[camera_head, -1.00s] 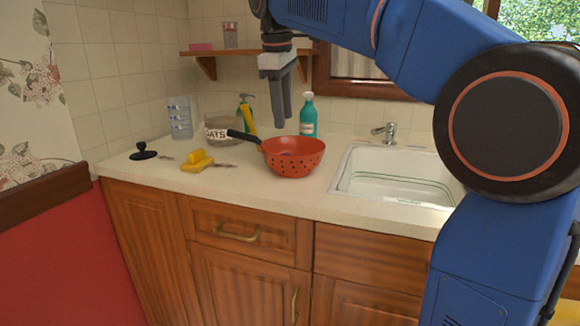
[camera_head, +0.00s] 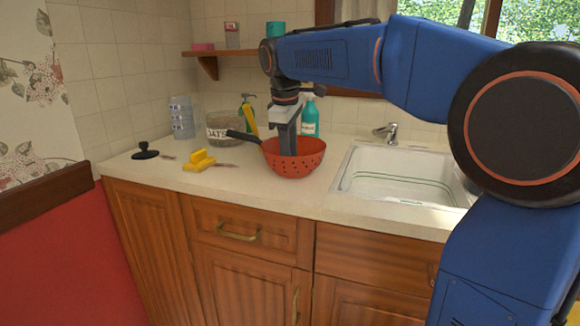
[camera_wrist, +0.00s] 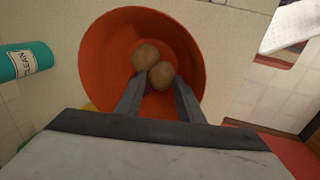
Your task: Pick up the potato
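Two round brown potatoes lie in a red-orange colander, clearly seen in the wrist view: one potato (camera_wrist: 145,56) farther up, the other potato (camera_wrist: 162,75) nearer my fingers. The colander (camera_head: 292,165) stands on the counter and also shows in the wrist view (camera_wrist: 104,62); its wall hides the potatoes in the head view. My gripper (camera_head: 288,152) points down into the colander. In the wrist view my gripper (camera_wrist: 160,88) is open, its fingers apart, with the nearer potato at the gap between the fingertips. A small purple thing lies partly hidden between the fingers.
A yellow block-like thing (camera_head: 199,160), a black knobbed object (camera_head: 145,150), an oats jar (camera_head: 217,130) and a green bottle (camera_head: 310,118) stand around the colander. The sink (camera_head: 405,178) is to the right. Counter is free in front.

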